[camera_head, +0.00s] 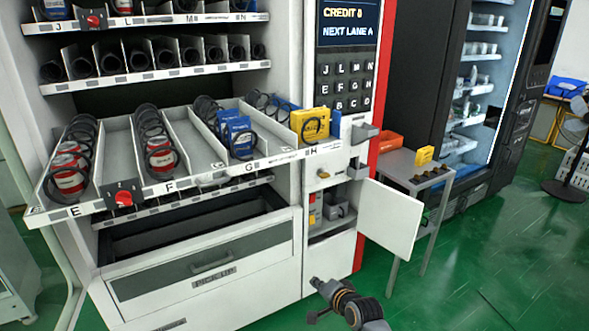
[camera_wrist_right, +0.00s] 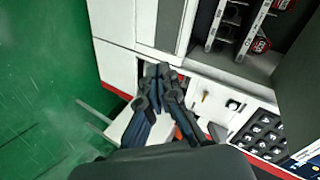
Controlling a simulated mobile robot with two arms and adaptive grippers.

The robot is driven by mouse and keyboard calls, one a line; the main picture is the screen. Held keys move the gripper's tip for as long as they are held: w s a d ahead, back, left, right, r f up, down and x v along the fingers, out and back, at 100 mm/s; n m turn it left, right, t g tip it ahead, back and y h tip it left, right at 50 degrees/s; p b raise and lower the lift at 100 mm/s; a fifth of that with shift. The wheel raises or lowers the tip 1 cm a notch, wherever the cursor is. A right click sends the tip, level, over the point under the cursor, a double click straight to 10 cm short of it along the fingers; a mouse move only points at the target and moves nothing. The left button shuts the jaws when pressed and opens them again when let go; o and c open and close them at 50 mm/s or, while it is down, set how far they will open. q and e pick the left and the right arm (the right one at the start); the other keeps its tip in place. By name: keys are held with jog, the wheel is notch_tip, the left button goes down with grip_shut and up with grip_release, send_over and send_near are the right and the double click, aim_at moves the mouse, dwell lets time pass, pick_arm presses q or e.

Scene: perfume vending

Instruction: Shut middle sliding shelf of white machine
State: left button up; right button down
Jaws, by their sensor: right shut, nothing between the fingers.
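The white machine (camera_head: 190,270) stands at left and centre in the head view. Its middle sliding shelf (camera_head: 195,177), with lanes marked E, F, G and H, sticks out well past the shelves above. Black coils on it hold red cans (camera_head: 160,155), a blue box (camera_head: 238,137) and a yellow box (camera_head: 310,125). A red knob (camera_head: 123,198) is on the shelf's front edge. My right gripper (camera_head: 321,287) is low in front of the machine, below the shelf and apart from it. In the wrist view my right gripper (camera_wrist_right: 164,76) is shut and empty. My left gripper is out of view.
A small white door (camera_head: 390,218) hangs open below the keypad (camera_head: 345,82). A grey side table (camera_head: 405,165) with a yellow box (camera_head: 424,155) stands right of the machine. A black vending machine (camera_head: 490,100) is beyond. Green floor (camera_head: 500,260) at front right is clear.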

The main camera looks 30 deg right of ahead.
jog(key=w+d+r+m+t, duration=0.1)
jog(key=w+r+t, duration=0.1)
jog(key=r, duration=0.7)
jog(key=w+d+r+m+t, duration=0.1)
jog(key=r+m, duration=0.1)
jog(key=r, duration=0.7)
jog(key=m+t+y, duration=0.1)
jog(key=t, duration=0.2)
send_near(289, 161)
jog(key=w+p, duration=0.2)
jog(key=w, duration=0.3)
jog(key=shift+w+a, duration=0.1)
jog(key=shift+w, duration=0.25)
jog(key=shift+w+p, duration=0.3)
jog(key=shift+w, duration=0.4)
